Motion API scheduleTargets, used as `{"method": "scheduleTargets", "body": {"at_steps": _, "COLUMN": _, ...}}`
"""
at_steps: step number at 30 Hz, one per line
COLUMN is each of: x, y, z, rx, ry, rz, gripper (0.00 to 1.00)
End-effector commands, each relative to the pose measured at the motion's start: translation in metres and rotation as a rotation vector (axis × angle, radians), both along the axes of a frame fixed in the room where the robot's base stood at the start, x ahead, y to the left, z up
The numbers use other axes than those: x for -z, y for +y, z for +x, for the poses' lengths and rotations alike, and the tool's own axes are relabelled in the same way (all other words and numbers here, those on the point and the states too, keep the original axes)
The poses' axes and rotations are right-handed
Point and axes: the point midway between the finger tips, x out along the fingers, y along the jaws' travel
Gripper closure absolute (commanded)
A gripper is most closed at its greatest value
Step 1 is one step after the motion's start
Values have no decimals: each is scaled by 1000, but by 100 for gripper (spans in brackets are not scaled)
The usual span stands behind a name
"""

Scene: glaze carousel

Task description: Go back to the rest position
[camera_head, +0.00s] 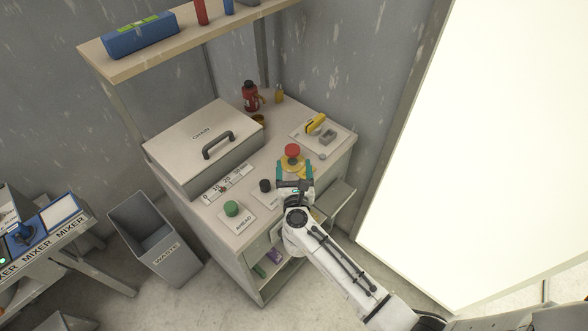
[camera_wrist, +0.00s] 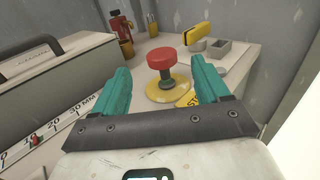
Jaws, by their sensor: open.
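My gripper (camera_head: 294,172) reaches over the front of the cabinet top, its teal fingers spread apart. In the wrist view my gripper (camera_wrist: 162,88) is open and empty, one finger at each side. A red mushroom button (camera_head: 292,150) on a yellow base shows just beyond the fingers. In the wrist view the red button (camera_wrist: 166,60) stands on a dark stem over its yellow disc (camera_wrist: 170,90), between the fingers in the picture. I cannot tell whether the fingers touch it.
A shelf (camera_head: 115,67) hangs above. A waste bin (camera_head: 150,232) stands left; a bright panel (camera_head: 470,150) fills the right.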

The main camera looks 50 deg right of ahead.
Motion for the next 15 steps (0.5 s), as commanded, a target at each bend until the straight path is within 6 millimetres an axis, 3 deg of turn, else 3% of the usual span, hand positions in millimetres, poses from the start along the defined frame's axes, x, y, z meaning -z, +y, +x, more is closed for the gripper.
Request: {"method": "scheduleTargets", "body": {"at_steps": 15, "x": 0, "y": 4, "z": -4, "rx": 0, "ry": 0, "rz": 1, "gripper": 25}}
